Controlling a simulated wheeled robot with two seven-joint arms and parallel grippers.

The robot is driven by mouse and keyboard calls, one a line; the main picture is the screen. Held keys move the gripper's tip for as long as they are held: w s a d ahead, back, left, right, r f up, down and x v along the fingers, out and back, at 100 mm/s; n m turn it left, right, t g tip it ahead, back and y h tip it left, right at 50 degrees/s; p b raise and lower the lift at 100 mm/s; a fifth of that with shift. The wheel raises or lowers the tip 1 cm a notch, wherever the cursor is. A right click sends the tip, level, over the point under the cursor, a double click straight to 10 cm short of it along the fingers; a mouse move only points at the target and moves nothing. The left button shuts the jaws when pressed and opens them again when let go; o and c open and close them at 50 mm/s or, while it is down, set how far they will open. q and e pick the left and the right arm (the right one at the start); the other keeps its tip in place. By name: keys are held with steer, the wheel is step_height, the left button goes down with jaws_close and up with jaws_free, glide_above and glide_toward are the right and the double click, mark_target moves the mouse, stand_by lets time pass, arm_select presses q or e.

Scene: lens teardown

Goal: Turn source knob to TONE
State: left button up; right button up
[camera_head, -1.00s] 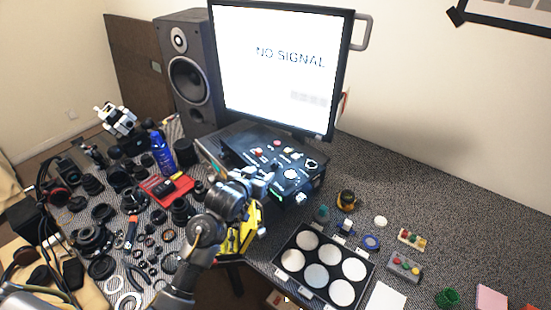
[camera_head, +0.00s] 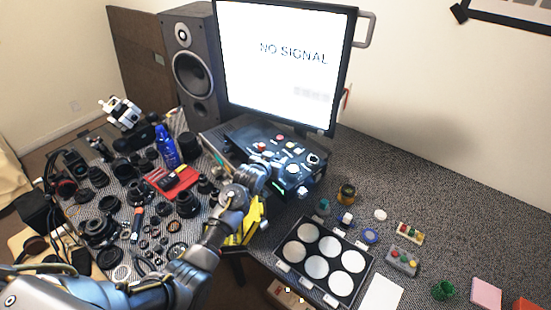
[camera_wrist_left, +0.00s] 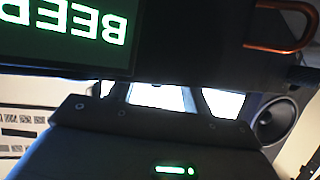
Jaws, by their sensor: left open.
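The black control box (camera_head: 262,143) stands in front of the monitor, with several coloured buttons and round knobs on its top. A pale round knob (camera_head: 292,168) and a dark-and-white knob (camera_head: 313,159) show there; their labels are too small to read. My left gripper (camera_head: 268,172) is at the box's near left side, close to its top panel. It is open; I cannot tell whether it touches anything. My right gripper is not in view.
The monitor (camera_head: 283,60) reads "NO SIGNAL". A speaker (camera_head: 194,62) stands left of it. Lens parts and a red case (camera_head: 178,183) crowd the left table. A tray with pale discs (camera_head: 281,248) lies right of my arm.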

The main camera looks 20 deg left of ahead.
arm_select(q)
steer(key=shift+c, duration=0.3)
steer(key=c, duration=0.9)
steer(key=shift+c, duration=0.2)
